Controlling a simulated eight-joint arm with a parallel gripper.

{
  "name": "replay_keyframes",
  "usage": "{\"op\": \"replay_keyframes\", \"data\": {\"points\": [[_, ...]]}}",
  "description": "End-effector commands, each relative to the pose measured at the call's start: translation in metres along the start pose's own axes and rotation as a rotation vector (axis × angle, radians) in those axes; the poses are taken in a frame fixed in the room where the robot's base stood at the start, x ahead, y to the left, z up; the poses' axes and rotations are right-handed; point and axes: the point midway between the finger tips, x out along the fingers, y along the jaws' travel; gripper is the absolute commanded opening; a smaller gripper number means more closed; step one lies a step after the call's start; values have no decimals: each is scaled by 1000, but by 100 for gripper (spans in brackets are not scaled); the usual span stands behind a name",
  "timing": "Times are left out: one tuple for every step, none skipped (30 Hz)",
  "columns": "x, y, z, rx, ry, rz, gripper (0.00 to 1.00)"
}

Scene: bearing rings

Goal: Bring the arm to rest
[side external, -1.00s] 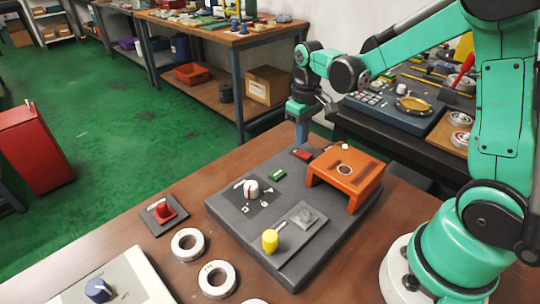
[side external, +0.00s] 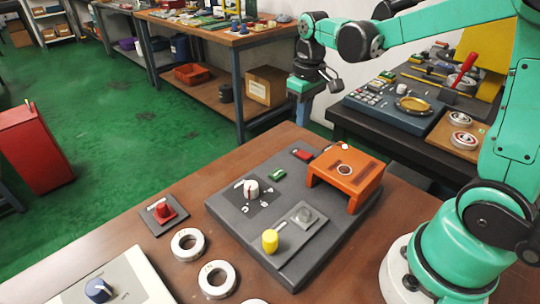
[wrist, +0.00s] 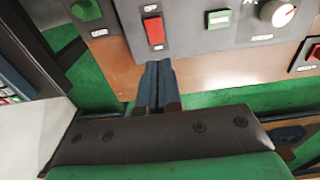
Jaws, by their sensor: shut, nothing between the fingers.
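My gripper (side external: 303,112) hangs in the air, pointing down, beyond the back edge of the wooden bench in the side view. Its fingers are together with nothing between them; they also show in the wrist view (wrist: 157,78). It is above and behind the dark grey panel (side external: 235,208), apart from it. The panel carries an orange bridge-shaped stand (side external: 347,175), a white knob (side external: 251,189), a yellow knob (side external: 270,240), a green switch (side external: 278,174) and a red switch (side external: 302,154), which also shows in the wrist view (wrist: 154,30).
Pale bearing rings (side external: 188,244) lie on the bench (side external: 130,238) in front of the panel. A red knob on a plate (side external: 164,211) and a white box with a blue knob (side external: 98,290) stand at the left. Another equipment bench is behind my arm.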

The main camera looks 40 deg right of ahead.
Motion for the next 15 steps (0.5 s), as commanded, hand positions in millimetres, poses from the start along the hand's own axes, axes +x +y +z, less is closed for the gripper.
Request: {"op": "replay_keyframes", "data": {"points": [[-5, -6, 4, -2, 29, 6, 0], [-9, -10, 7, -3, 53, 10, 0], [-13, -15, 11, -4, 90, 16, 0], [-17, -20, 14, -4, 120, 19, 0], [-20, -25, 18, -5, 153, 23, 0], [-24, -31, 23, -4, 198, 26, 0], [-26, -36, 27, -5, 233, 28, 0], [-28, -40, 31, -5, 267, 28, 0], [-30, -46, 36, -4, 310, 27, 0], [-31, -49, 40, -4, 343, 26, 0], [-32, -53, 44, -3, 374, 24, 0], [-32, -57, 48, -3, 413, 20, 0], [-32, -60, 51, -2, 439, 17, 0], [-32, -63, 53, -2, 464, 14, 0], [-32, -66, 56, -2, 494, 9, 0]]}}
